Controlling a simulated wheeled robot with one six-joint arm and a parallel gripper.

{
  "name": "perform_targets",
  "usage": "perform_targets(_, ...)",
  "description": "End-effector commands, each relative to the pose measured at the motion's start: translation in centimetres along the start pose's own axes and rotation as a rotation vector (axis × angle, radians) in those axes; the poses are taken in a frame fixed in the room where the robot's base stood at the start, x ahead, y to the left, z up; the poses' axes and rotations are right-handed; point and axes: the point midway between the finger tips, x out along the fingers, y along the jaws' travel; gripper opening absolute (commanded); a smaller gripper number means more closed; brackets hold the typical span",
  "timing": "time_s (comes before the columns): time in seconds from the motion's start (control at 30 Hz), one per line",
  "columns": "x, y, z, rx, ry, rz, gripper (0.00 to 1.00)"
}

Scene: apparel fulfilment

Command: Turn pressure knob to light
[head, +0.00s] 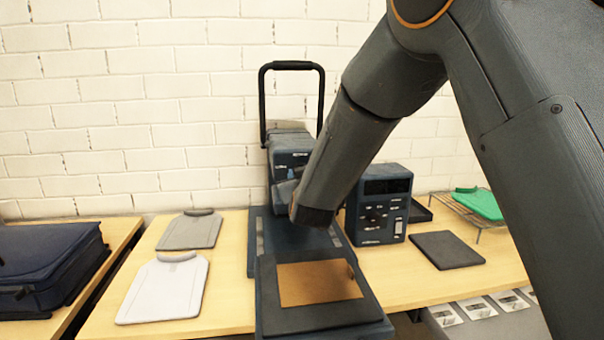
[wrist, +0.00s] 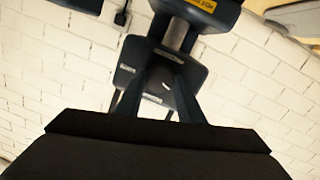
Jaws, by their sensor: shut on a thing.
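The dark blue heat press (head: 292,158) stands on the wooden table, with its black handle raised above it. Its front has small markings. The pressure knob (wrist: 158,80) shows in the wrist view as a dark round part with a short white mark. My gripper (wrist: 155,97) has its two dark fingers on either side of the knob and is shut on it. In the head view my forearm ends right in front of the press and hides most of the gripper and the knob. I cannot read the knob's setting.
A control box (head: 380,205) with dials stands right of the press. The lower platen (head: 330,325) bears a brown sheet (head: 318,282). Grey (head: 190,231) and white (head: 165,290) shirt-shaped boards lie left. A dark pad (head: 447,250) and a rack with a green item (head: 480,203) lie right.

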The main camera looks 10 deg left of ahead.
Motion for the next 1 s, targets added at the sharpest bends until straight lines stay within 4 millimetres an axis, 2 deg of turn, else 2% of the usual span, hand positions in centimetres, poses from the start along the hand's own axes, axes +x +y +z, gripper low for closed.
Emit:
perform_targets(0.33, 0.0, 0.0, 0.1, -0.003, -0.001, 0.0, 0.12)
perform_targets(0.37, 0.0, 0.0, 0.1, -0.003, -0.001, 0.0, 0.4)
perform_targets(0.43, 0.0, 0.0, 0.1, -0.002, -0.001, 0.0, 0.51)
perform_targets(0.47, 0.0, 0.0, 0.1, -0.002, -0.001, 0.0, 0.53)
perform_targets(0.77, -0.1, -0.1, 0.0, -0.001, 0.0, -0.001, 0.53)
perform_targets(0.87, -0.9, -0.1, -0.1, -0.001, 0.002, -0.001, 0.53)
perform_targets(1.0, -2.9, -0.1, 0.0, -0.002, 0.001, -0.002, 0.53)
